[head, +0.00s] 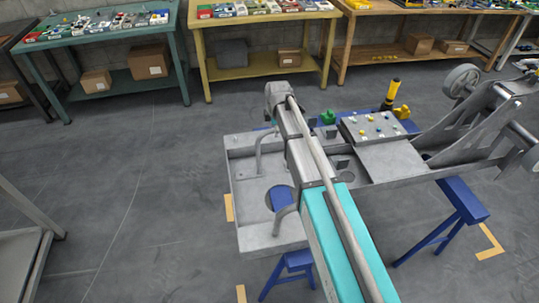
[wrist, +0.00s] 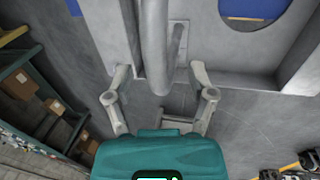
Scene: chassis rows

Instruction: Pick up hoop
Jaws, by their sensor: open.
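The hoop (head: 260,150) is a bent grey tube standing on the grey chassis tray (head: 243,222). In the head view my arm hides its middle; a curved leg shows on either side. My gripper (wrist: 160,68) is open, one finger on each side of the tube. I see no finger clearly touching it. In the head view the fingers are mostly hidden by my arm.
A plate with coloured knobs (head: 375,127) and a yellow-handled tool (head: 391,93) are on the chassis to the right. Blue trestles (head: 462,202) support it. Workbenches (head: 107,32) with parts line the back wall. Open floor (head: 130,190) lies to the left.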

